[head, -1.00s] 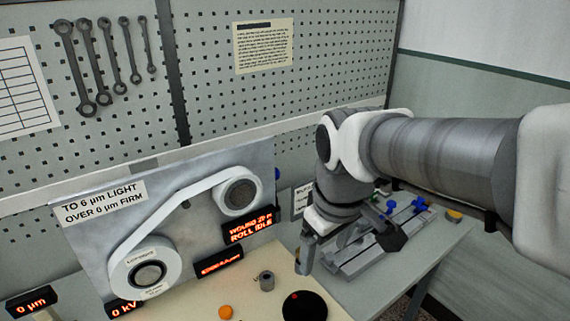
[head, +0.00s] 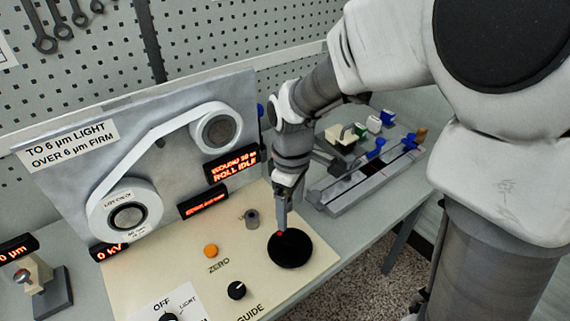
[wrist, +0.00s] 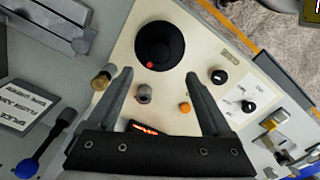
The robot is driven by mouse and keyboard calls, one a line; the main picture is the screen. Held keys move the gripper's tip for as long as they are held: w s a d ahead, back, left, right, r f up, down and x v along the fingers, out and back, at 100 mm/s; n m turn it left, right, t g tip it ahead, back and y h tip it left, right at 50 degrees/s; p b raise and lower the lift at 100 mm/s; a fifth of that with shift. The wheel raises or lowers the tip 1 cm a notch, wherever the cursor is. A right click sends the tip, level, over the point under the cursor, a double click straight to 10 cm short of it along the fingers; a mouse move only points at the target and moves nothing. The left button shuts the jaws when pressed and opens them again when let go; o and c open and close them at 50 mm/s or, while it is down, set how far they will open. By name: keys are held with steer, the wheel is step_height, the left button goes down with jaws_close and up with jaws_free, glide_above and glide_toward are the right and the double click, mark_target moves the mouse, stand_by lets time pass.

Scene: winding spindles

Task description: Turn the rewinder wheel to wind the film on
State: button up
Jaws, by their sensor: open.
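The wheel is a black disc (head: 291,252) with a red dot near its rim, flat on the cream panel in the head view. The wrist view shows it (wrist: 164,42) beyond my fingertips, its red dot on the near side. My gripper (head: 283,226) points down over the wheel's far edge, close to the red dot; whether it touches cannot be told. In the wrist view my gripper (wrist: 158,75) is open, with nothing between its fingertips. The white film (head: 155,140) runs from the lower left reel (head: 126,213) to the upper right reel (head: 217,129). A red display (head: 232,165) reads ROLL IDLE.
A grey metal knob (head: 252,218) stands left of my gripper, and an orange button (head: 211,250) lies further left. A black GUIDE knob (head: 237,290) sits in front. A grey bench fixture with blue levers (head: 376,148) is to the right. A pegboard rises behind.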

mark_target(290, 236)
step_height(290, 236, down, 10)
steer(key=shift+f+b, duration=0.1)
steer(key=shift+b, duration=0.4)
jaws_close()
steer(key=shift+m, duration=0.4)
steer(key=m+b, duration=0.1)
steer(key=m, duration=0.2)
steer(key=shift+m, duration=0.3)
steer(key=m, duration=1)
steer(key=shift+m, duration=0.4)
steer(key=m, duration=0.4)
steer(key=shift+p, duration=0.4)
